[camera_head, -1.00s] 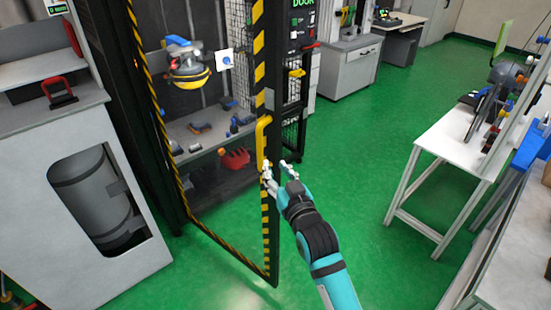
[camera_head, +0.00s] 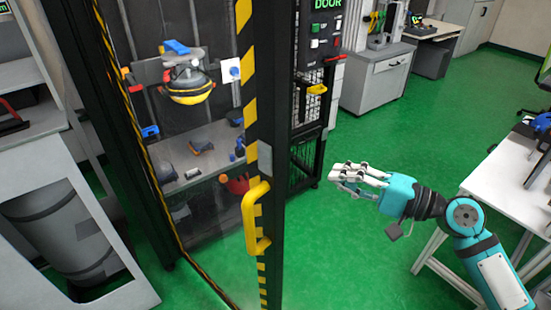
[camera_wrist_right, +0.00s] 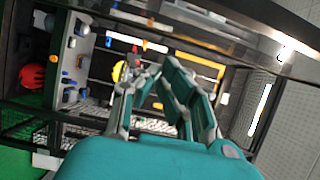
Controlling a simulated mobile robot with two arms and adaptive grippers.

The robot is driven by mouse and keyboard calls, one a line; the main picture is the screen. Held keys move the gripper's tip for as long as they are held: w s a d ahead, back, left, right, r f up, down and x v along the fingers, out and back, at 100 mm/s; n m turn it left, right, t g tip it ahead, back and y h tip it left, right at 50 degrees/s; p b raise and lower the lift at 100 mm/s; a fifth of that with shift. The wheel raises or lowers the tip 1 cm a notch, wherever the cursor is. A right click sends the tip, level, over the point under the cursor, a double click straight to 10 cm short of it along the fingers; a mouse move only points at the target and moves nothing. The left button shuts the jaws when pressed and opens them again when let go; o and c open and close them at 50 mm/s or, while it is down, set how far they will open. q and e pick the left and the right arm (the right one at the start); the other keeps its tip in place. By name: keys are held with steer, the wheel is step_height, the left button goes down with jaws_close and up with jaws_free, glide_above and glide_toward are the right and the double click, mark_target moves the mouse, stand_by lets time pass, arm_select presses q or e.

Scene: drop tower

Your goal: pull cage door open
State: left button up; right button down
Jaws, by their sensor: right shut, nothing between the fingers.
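The cage door (camera_head: 248,100) has a dark frame with black-and-yellow stripes and a clear panel. It stands swung out at an angle from the cage, its free edge towards me. Its yellow handle (camera_head: 257,217) is on that free edge. My right gripper (camera_head: 338,178) is to the right of the handle, clearly apart from it, shut and empty. Its fingers also show in the right wrist view (camera_wrist_right: 165,85), with the cage interior behind them. My left gripper is not in view.
Inside the cage are a shelf (camera_head: 215,165) with small parts and a yellow-and-grey device (camera_head: 188,82). A control panel (camera_head: 318,40) is on the cage's right side. A white table (camera_head: 505,185) stands at right. Green floor (camera_head: 340,255) lies clear between.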

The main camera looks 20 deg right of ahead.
mark_target(282, 173)
arm_select(q)
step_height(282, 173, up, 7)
steer(key=p, duration=0.6)
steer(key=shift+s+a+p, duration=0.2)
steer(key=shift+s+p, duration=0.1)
steer(key=shift+p, duration=0.1)
arm_select(e)
steer(key=w+a, duration=0.1)
steer(key=a, duration=0.2)
steer(key=w+a, duration=0.1)
steer(key=a, duration=0.3)
steer(key=w+a, duration=0.2)
steer(key=a, duration=0.2)
steer(key=shift+r, duration=0.25)
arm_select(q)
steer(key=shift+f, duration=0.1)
arm_select(e)
steer(key=shift+w, duration=0.1)
